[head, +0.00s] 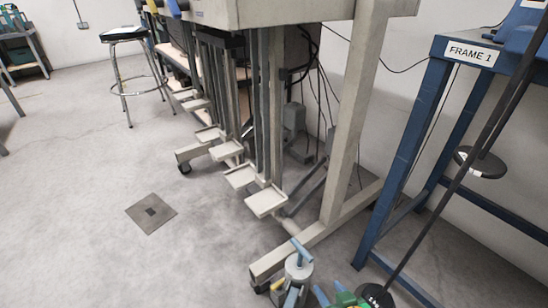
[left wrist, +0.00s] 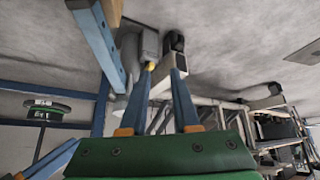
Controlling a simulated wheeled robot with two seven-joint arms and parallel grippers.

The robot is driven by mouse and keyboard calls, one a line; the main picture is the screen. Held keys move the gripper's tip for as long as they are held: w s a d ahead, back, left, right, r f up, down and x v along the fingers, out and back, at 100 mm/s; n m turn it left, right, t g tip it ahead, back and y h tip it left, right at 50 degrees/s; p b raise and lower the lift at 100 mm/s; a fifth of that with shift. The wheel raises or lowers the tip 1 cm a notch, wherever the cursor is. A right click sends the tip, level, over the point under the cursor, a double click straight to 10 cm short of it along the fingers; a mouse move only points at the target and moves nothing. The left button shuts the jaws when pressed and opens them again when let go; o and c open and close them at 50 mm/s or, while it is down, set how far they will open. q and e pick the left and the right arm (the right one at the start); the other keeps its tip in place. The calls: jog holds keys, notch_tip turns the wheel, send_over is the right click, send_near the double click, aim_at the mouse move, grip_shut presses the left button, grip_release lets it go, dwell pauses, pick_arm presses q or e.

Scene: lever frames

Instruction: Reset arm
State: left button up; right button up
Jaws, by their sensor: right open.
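A long black lever arm (head: 440,200) slants across the blue stand marked FRAME 1 (head: 422,115) in the head view, down to a black round end (head: 375,296) at the bottom edge. A black disc (head: 480,162) shows beside the rod. My right gripper (head: 328,288), green with blue fingers, is open and empty just left of that round end; I cannot tell whether they touch. In the left wrist view my left gripper (left wrist: 164,70) has its two blue fingers apart, with nothing clearly held between them. A disc (left wrist: 46,108) also shows at the left there.
A pale wheeled frame (head: 345,120) with several small plates (head: 266,201) stands left of the blue stand. Its foot and caster reach close to my grippers. A grey upright body with a blue top (head: 299,268) is nearby. A stool (head: 124,34) is far left. Open floor lies left.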

pick_arm(q)
jog(key=s+a+r+n+g+y+p, duration=0.2)
jog(key=s+a+r+g+y+p, duration=0.15)
jog(key=s+a+p, duration=0.4)
pick_arm(e)
jog(key=s+d+f+g+h+b, duration=0.1)
jog(key=s+d+f+g, duration=0.1)
jog(key=s+g, duration=0.35)
jog(key=s+d+f+g+h, duration=0.1)
jog(key=s+f+g, duration=0.1)
jog(key=s, duration=0.7)
pick_arm(q)
jog(key=s+a+r+g+p, duration=0.2)
jog(key=s+r+p, duration=1.4)
jog(key=p, duration=1.8)
notch_tip(320, 180, up, 3)
jog(key=shift+s+a+h, duration=0.2)
jog(key=shift+s+h, duration=0.1)
jog(key=shift+h, duration=0.05)
pick_arm(e)
jog(key=s+d+r, duration=0.1)
jog(key=s+r, duration=0.6)
jog(key=r, duration=0.2)
jog(key=s+d+r+g, duration=0.1)
jog(key=s+r, duration=0.5)
jog(key=r, duration=0.4)
jog(key=shift+s+d, duration=0.4)
